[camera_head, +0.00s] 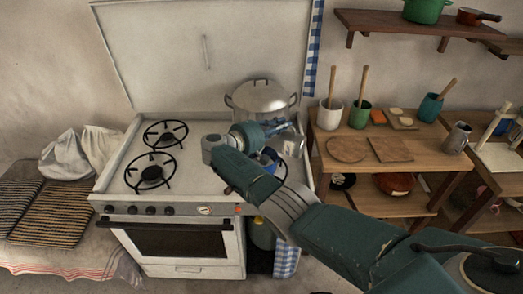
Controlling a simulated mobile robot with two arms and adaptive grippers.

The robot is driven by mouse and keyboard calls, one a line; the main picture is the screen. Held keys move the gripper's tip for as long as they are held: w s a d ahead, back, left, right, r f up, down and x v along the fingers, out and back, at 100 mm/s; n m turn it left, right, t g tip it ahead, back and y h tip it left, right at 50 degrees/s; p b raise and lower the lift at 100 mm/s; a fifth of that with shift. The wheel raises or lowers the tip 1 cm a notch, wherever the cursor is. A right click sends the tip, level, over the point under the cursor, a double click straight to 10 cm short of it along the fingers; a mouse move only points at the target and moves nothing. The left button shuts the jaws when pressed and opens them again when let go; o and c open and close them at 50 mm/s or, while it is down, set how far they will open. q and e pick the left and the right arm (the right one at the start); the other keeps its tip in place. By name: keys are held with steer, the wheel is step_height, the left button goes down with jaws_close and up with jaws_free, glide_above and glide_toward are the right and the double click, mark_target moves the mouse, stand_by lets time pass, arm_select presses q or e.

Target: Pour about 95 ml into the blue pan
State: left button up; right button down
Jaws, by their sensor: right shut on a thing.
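My right gripper (279,128) is over the right side of the stove, in front of the big pot. It is shut on a pale, glassy-looking vessel (291,143), small in the picture and partly covered by the fingers. I cannot tell its tilt or its contents. A bit of blue (270,155) shows just below the gripper, over the right burners; it looks like the blue pan, mostly hidden behind my right wrist and forearm. The inside of the pan is not visible. My left gripper is not in view.
A lidded metal pot (261,98) stands at the back right of the stove (190,130). The left burners (152,173) are empty. A wooden shelf table (430,147) to the right holds utensil crocks, boards and a grey mug (457,138). A raised lid panel stands behind the stove.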

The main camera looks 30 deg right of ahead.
mark_target(299, 140)
steer(key=shift+d, duration=0.1)
stand_by(0.3)
steer(key=shift+s+d+f+m+y+p, duration=0.15)
steer(key=shift+s+d+m+p, duration=0.1)
steer(key=shift+s+p, duration=0.15)
steer(key=shift+s+d+r+m+y+p, duration=0.15)
steer(key=shift+s+m+p, duration=0.15)
steer(key=shift+p, duration=0.2)
steer(key=shift+s+f, duration=0.1)
steer(key=shift+f, duration=0.25)
steer(key=shift+s+d, duration=0.15)
steer(key=shift+s+d+f+m+p, duration=0.1)
steer(key=shift+s+d+m+p, duration=0.25)
steer(key=shift+p, duration=0.35)
steer(key=shift+m+t+y, duration=0.7)
steer(key=shift+m+y, duration=0.1)
steer(key=s+d+f, duration=0.1)
steer(key=s+f, duration=0.1)
steer(key=shift+s+d+f, duration=0.3)
steer(key=shift+d, duration=0.1)
steer(key=shift+s+d+f, duration=0.1)
steer(key=shift+f, duration=0.25)
